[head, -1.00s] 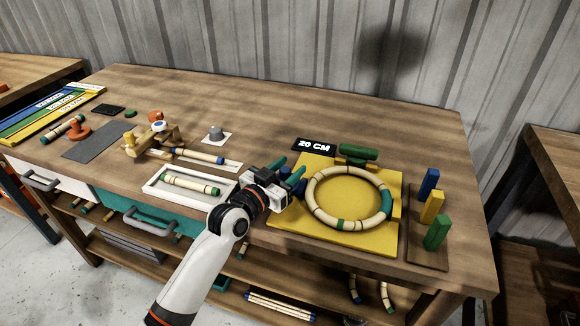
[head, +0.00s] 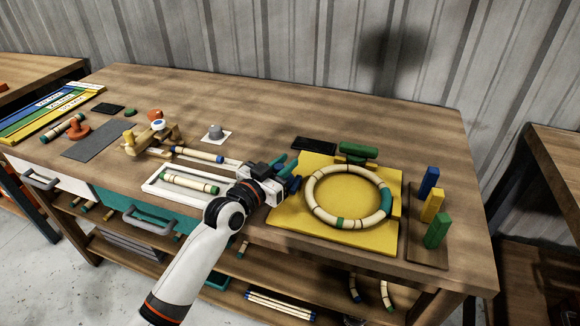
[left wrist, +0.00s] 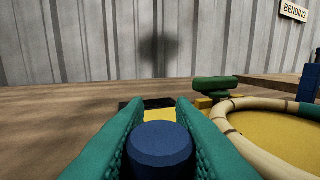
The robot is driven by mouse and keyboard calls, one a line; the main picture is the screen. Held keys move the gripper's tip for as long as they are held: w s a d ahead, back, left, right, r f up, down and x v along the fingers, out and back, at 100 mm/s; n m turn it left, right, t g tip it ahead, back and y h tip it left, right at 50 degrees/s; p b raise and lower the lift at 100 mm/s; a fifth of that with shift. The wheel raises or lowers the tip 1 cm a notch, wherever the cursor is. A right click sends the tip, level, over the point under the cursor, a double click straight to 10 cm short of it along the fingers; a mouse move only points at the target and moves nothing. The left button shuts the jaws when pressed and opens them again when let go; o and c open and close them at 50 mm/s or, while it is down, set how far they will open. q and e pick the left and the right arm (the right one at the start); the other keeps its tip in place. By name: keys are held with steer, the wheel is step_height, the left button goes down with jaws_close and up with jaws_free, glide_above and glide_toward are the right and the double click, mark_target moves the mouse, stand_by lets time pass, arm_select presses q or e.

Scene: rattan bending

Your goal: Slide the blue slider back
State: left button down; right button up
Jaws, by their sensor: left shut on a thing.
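The blue slider shows as a dark blue knob (left wrist: 160,148) between the green fingers of my left gripper (left wrist: 160,130) in the left wrist view. In the head view the left gripper (head: 286,172) is at the left edge of the yellow board (head: 282,218), and the blue knob (head: 293,184) shows beside its fingers. The gripper is shut on the knob. A rattan ring (head: 342,223) with green and teal sections lies on the board to its right. My right gripper is not in view.
A green handle (head: 359,150) stands at the board's back edge, next to a dark display (head: 314,144). Blue (head: 428,181), yellow (head: 433,204) and green (head: 437,231) blocks stand at the right. A white tray (head: 150,187) with a rattan stick lies to the left.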

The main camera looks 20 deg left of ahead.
arm_select(q)
steer(key=a, duration=0.2)
steer(key=shift+a, duration=0.3)
steer(key=c, duration=1.6)
jaws_free()
steer(key=o, duration=0.4)
steer(key=shift+a, duration=0.15)
steer(key=shift+c, duration=0.2)
steer(key=shift+s, duration=0.3)
steer(key=b+v, duration=0.1)
steer(key=v, duration=1)
steer(key=shift+s+a+r, duration=0.1)
steer(key=shift+s, duration=0.1)
